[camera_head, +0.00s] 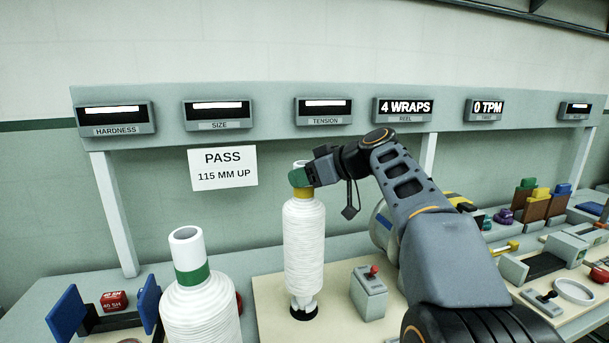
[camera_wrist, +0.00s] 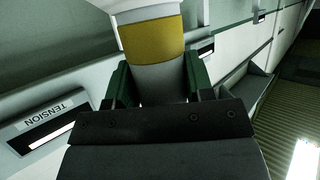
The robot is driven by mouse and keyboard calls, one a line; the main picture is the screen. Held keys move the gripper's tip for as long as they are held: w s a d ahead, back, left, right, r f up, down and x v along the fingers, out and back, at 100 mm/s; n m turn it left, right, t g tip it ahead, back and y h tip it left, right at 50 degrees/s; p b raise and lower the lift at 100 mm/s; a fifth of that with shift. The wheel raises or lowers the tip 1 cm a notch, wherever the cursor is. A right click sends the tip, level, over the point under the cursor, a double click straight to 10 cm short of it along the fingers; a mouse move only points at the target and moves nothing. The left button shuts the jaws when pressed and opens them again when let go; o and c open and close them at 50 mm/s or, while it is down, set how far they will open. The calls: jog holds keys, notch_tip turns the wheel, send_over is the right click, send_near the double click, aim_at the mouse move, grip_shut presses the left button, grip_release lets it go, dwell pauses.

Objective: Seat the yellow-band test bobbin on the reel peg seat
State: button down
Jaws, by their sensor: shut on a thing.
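The yellow-band test bobbin (camera_head: 304,242) is white, wound with thread, and stands upright in the head view. Its yellow band (camera_head: 303,193) is near the top. My gripper (camera_head: 301,178) is shut on its bare neck above the band. In the wrist view the green jaws of my gripper (camera_wrist: 158,84) lie on both sides of the neck, with the yellow band (camera_wrist: 153,38) beyond them. The bobbin's foot is over a black round base (camera_head: 304,313) on a beige board, perhaps the reel peg seat. I cannot tell whether they touch; no peg shows clearly.
A green-band bobbin (camera_head: 199,295) stands at the front left. A grey switch box (camera_head: 369,292) with a red lever is close right of the held bobbin. A blue-and-white round part (camera_head: 382,226) is partly behind my arm. The REEL display (camera_head: 402,108) reads 4 WRAPS.

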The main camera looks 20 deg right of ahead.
jog(key=shift+f+b, duration=1.05)
jog(key=shift+b, duration=0.15)
jog(key=shift+r, duration=0.1)
jog(key=c, duration=0.8)
grip_release()
jog(key=o, duration=0.8)
jog(key=shift+s+d, duration=0.1)
jog(key=v, duration=1.3)
jog(key=shift+s, duration=0.25)
jog(key=shift+d, duration=0.15)
